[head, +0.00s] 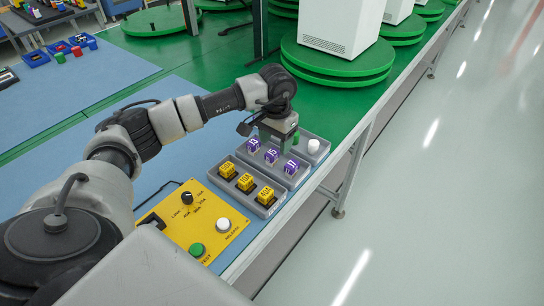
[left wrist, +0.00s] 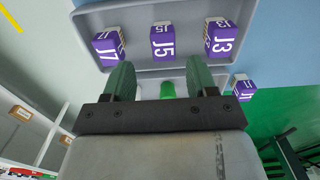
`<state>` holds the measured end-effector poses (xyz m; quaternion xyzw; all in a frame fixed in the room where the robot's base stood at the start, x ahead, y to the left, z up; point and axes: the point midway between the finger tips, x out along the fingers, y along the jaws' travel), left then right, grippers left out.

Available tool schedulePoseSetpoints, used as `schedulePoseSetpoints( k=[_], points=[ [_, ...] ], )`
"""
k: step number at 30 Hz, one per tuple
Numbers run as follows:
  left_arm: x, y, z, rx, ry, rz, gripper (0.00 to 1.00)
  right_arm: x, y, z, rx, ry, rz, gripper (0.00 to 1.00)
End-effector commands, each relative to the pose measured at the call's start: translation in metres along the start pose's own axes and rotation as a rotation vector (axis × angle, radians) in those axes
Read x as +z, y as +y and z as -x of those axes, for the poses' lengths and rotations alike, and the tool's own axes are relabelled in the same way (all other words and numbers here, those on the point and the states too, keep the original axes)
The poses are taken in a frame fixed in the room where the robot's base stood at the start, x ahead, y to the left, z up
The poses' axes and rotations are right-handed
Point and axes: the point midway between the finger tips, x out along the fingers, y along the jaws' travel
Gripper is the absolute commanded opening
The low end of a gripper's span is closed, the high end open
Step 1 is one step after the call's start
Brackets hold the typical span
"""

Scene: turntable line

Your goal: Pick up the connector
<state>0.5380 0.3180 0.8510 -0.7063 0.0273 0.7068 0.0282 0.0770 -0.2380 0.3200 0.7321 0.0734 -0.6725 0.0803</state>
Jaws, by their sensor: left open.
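Purple connectors J3 (head: 253,145), J5 (head: 271,155) and J7 (head: 291,166) stand in a row in a grey tray. The left wrist view shows J7 (left wrist: 104,47), J5 (left wrist: 163,42) and J3 (left wrist: 222,40) in the tray. Another purple connector, J1 (left wrist: 243,88), sits outside this tray, beyond J3; I cannot make it out in the head view. My left gripper (head: 280,137) is open above the area just behind the connector row. Its green fingers (left wrist: 160,80) hold nothing. My right gripper is out of view.
A green piece (left wrist: 167,90) shows beyond the finger gap. A white cylinder (head: 313,146) stands in the rear tray. Yellow fuses (head: 245,182) fill the front tray, beside a yellow control panel (head: 200,220). The table edge is close on the right. The blue mat (head: 185,110) has free room.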

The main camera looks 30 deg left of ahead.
Motion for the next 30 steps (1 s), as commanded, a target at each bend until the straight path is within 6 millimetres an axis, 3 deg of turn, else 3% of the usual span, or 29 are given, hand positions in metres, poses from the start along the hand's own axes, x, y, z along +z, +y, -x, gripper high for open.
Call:
schedulePoseSetpoints(
  k=[12, 20, 30],
  points=[
    [0.010, -0.005, -0.050, 0.002, -0.001, 0.000, 0.57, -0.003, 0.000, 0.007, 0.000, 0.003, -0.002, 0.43],
    [0.009, -0.005, -0.053, 0.001, 0.000, 0.000, 0.57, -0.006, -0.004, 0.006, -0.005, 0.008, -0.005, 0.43],
    [0.009, -0.005, -0.052, 0.001, 0.000, 0.000, 0.07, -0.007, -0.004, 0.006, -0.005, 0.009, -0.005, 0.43]
  ],
)
